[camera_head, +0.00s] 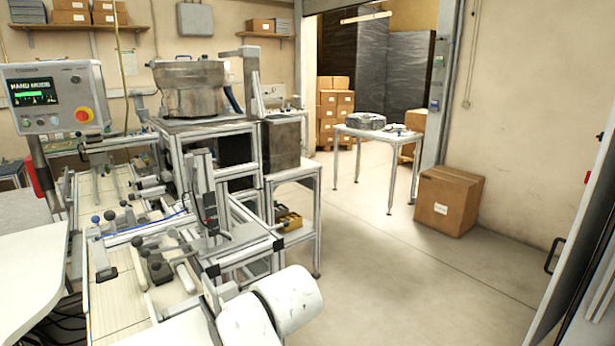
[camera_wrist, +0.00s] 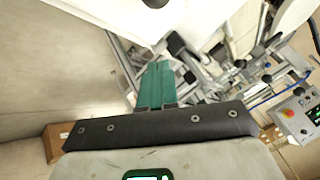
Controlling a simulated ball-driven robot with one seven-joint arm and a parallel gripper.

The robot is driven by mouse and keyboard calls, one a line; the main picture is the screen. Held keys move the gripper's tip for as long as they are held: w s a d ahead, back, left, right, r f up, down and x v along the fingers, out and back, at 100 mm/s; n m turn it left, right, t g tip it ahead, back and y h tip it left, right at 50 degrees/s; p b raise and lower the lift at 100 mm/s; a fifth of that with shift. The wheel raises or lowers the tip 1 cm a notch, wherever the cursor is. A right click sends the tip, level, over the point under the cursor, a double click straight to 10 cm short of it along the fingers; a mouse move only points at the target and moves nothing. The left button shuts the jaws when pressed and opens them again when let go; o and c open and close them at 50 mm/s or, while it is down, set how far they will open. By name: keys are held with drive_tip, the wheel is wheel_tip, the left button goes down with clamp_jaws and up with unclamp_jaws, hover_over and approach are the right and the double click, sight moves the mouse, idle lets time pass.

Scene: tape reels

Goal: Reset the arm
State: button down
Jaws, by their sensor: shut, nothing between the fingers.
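My gripper (camera_wrist: 158,70) shows in the wrist view, its two green fingers side by side and touching, with nothing between them. The dark gripper body is below them in that picture. Part of my white arm (camera_head: 291,299) shows at the bottom middle of the head view, in front of the machine's framework. My gripper cannot be made out in the head view. No tape reel can be clearly picked out in either view.
A metal-framed machine (camera_head: 205,150) fills the left, with a control panel (camera_head: 55,97) reading HAND MODE. A cardboard box (camera_head: 448,200) stands on the floor by the right wall. A white table (camera_head: 378,134) is behind. The floor at centre right is clear.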

drive_tip(key=s+d+f+h, duration=0.1)
drive_tip(key=s+d+f, duration=0.35)
drive_tip(key=d, duration=0.45)
drive_tip(key=s+d+f+h, duration=0.1)
drive_tip(key=s+d+f, duration=0.35)
drive_tip(key=d, duration=0.35)
drive_tip(key=s+d+f+h, duration=0.1)
drive_tip(key=s+d+f, duration=0.35)
drive_tip(key=d, duration=0.45)
drive_tip(key=s+d+f+h, duration=0.2)
drive_tip(key=s+d, duration=1)
drive_tip(key=s, duration=0.3)
drive_tip(key=s+f+m+g, duration=0.1)
drive_tip(key=s+f+g, duration=0.3)
drive_tip(key=s, duration=0.5)
drive_tip(key=shift+s+d+f+g, duration=0.3)
drive_tip(key=shift+s+d+f, duration=0.1)
drive_tip(key=shift+f, duration=0.25)
drive_tip(key=c, duration=1.8)
unclamp_jaws()
